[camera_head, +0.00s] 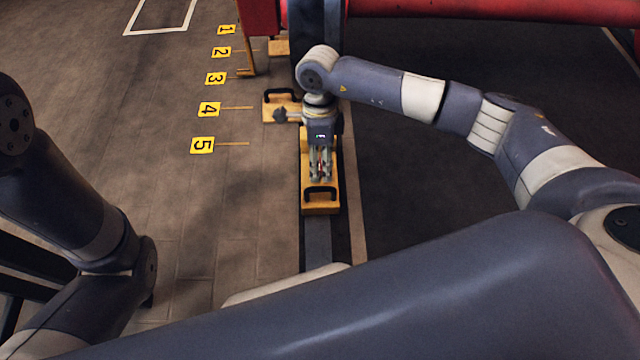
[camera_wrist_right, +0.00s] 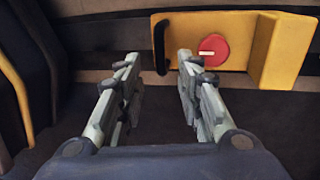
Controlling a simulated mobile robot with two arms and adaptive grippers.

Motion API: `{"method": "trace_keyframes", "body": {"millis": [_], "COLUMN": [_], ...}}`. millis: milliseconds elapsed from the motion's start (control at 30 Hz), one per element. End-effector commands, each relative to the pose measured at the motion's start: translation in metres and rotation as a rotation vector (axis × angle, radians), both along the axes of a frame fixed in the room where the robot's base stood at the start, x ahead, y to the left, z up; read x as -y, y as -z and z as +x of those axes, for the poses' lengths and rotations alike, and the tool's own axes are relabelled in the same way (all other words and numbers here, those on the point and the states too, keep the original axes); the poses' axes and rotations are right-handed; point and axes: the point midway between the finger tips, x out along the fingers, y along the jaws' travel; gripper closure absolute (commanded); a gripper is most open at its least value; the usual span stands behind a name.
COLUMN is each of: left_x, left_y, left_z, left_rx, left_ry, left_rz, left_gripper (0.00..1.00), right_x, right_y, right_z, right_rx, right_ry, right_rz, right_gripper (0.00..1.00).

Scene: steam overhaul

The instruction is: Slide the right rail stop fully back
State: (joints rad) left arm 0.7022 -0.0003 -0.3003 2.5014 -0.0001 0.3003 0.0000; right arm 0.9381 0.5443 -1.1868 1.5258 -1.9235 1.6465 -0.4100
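The yellow rail stop (camera_head: 335,170) sits on the dark rail (camera_head: 318,240) in the middle of the head view, its black handle (camera_head: 320,191) at the near end. Contact cannot be told. My left arm shows at the left; its gripper is out of view.
A second yellow piece with a black handle (camera_head: 278,94) lies beside the rail, further away. Yellow markers run along the floor at left, from one (camera_head: 226,29) to five (camera_head: 202,145). A red beam (camera_head: 490,10) crosses the top.

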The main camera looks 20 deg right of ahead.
Motion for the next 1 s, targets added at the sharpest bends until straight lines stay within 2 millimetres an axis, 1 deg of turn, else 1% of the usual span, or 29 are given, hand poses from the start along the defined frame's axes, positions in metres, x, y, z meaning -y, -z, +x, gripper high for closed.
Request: {"method": "trace_keyframes", "body": {"millis": [33,200,300,433,700,733,767,800,867,1000], "left_x": [0.000,0.000,0.000,0.000,0.000,0.000,0.000,0.000,0.000,0.000], "left_y": [0.013,0.031,0.039,0.043,0.042,0.042,0.042,0.042,0.042,0.042], "left_z": [0.001,0.001,0.001,0.001,0.001,0.001,0.001,0.001,0.001,0.001], "left_rx": [-0.002,-0.002,-0.002,-0.001,-0.002,-0.002,-0.002,-0.002,-0.002,-0.002], "left_ry": [0.000,0.000,0.000,0.000,0.000,0.000,0.000,0.000,0.000,0.000], "left_rz": [0.000,0.000,0.000,0.000,0.000,0.000,0.000,0.000,0.000,0.000], "left_gripper": [0.38,0.38,0.38,0.38,0.38,0.38,0.38,0.38,0.38,0.38], "right_x": [-0.001,-0.003,-0.004,-0.004,-0.004,-0.004,-0.004,-0.004,-0.004,-0.004], "right_y": [0.017,0.046,0.057,0.064,0.064,0.064,0.064,0.064,0.064,0.064], "right_z": [-0.003,-0.008,-0.010,-0.012,-0.012,-0.012,-0.012,-0.012,-0.012,-0.012], "right_rx": [-0.003,-0.002,-0.001,0.000,0.000,0.000,0.000,0.000,0.000,0.000], "right_ry": [0.000,0.000,0.000,0.000,0.000,0.000,0.000,0.000,0.000,0.000], "right_rz": [0.001,0.001,0.002,0.002,0.002,0.002,0.002,0.002,0.002,0.002], "right_gripper": [0.67,0.67,0.67,0.67,0.67,0.71,0.78,0.87,1.00,1.00]}}
